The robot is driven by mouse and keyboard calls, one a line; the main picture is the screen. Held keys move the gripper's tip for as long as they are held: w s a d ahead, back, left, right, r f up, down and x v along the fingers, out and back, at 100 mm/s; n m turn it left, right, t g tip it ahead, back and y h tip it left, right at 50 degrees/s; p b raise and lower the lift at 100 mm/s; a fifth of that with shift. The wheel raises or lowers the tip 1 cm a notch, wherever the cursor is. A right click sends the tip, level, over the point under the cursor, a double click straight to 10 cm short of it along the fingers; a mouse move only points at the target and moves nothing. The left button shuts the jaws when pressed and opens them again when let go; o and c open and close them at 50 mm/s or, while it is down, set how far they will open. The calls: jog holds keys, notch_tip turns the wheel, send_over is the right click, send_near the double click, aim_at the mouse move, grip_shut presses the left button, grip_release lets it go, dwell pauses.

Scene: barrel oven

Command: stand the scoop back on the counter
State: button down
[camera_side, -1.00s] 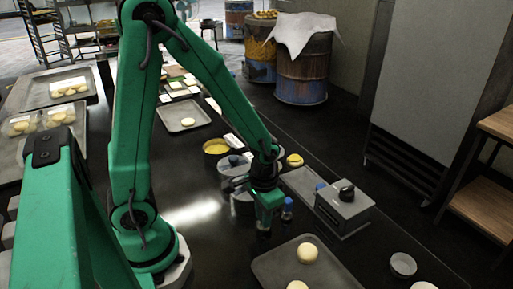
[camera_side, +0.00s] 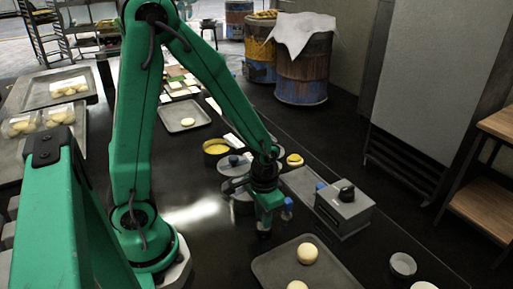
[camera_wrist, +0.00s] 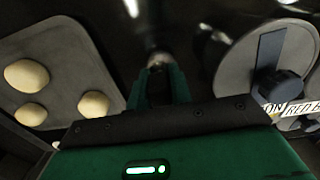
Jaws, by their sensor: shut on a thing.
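My gripper (camera_side: 266,222) is low over the dark counter (camera_side: 215,262), between the lidded pot and the dough tray. In the wrist view its green fingers (camera_wrist: 160,78) are shut on the scoop (camera_wrist: 158,59), of which only a small greyish metal part shows beyond the fingertips. The fingers hide most of the scoop. In the side view the scoop is too small and covered to make out clearly, and I cannot tell whether it touches the counter.
A tray with dough balls (camera_side: 268,268) lies in front of my gripper; it also shows in the wrist view (camera_wrist: 62,50). A round grey lid with a blue knob (camera_wrist: 240,62) is to the right there. A grey box (camera_side: 343,212) stands right of my gripper.

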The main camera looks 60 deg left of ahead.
jog(key=shift+f, duration=0.55)
dwell(0.8)
jog(key=c, duration=1.2)
grip_release()
jog(key=shift+r, duration=0.15)
jog(key=shift+r, duration=3.75)
jog(key=shift+r, duration=0.45)
jog(key=shift+s+a+r+t, duration=0.35)
jog(key=shift+s+r+t, duration=0.65)
jog(key=shift+r, duration=1.35)
jog(key=shift+s+a+r+t, duration=0.3)
jog(key=shift+s+r+t, duration=0.6)
jog(key=shift+r, duration=1.5)
jog(key=shift+s+a+r+t, duration=0.35)
jog(key=shift+s+r+t, duration=0.65)
jog(key=shift+r, duration=1.35)
